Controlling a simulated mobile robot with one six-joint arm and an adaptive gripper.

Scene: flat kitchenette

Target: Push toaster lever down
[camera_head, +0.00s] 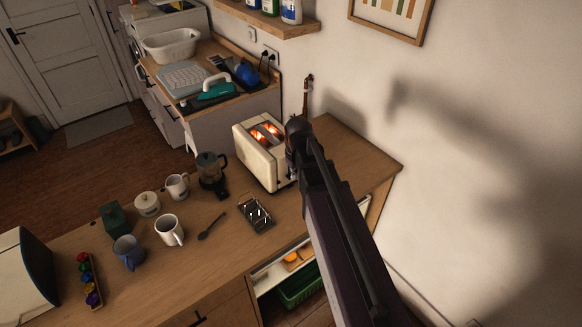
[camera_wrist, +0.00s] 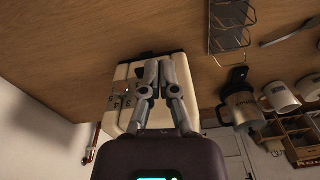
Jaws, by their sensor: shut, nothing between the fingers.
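The cream toaster (camera_head: 258,157) stands on the wooden counter in the head view, with orange glow in its two top slots. My gripper (camera_head: 297,127) is at the toaster's right end, partly hidden by my arm. In the wrist view, which looks upside down, my gripper (camera_wrist: 163,62) has its fingers shut together and empty, in front of the toaster's end face (camera_wrist: 128,88). Small marked controls show left of the fingers. The lever cannot be made out; the fingers cover that part of the face. I cannot tell whether they touch the toaster.
A dark wire rack (camera_head: 256,212) and a spoon (camera_head: 212,226) lie in front of the toaster. A coffee press (camera_head: 211,172) and several mugs stand to the left. The wall is close on the right.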

